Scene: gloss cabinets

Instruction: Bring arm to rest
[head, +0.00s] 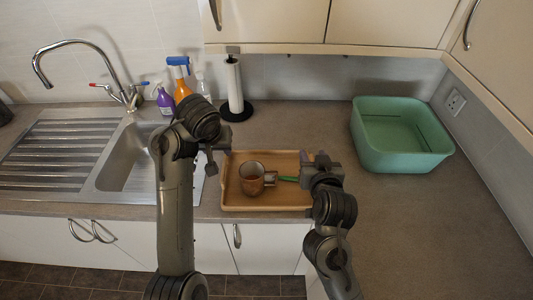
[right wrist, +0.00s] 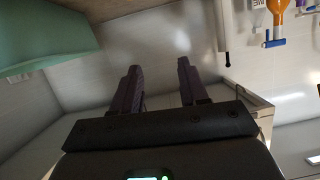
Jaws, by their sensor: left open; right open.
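My left arm reaches up from the bottom of the head view and its gripper (head: 214,163) hangs open at the left edge of a wooden tray (head: 231,203), with nothing seen between its fingers. My right gripper (head: 307,163) is over the tray's right side. In the right wrist view its two dark fingers (right wrist: 157,65) are wide apart with nothing between them. A brown mug (head: 252,179) stands in the tray. A thin green item (head: 288,179) lies to the mug's right, partly hidden by my right gripper.
A green basin (head: 402,158) stands on the counter at the right. A sink (head: 124,160) with a tap is at the left. Spray bottles (head: 182,91) and a paper towel holder (head: 235,85) stand behind the arms. Wall cabinets (head: 385,22) overhang the back. The front right counter is clear.

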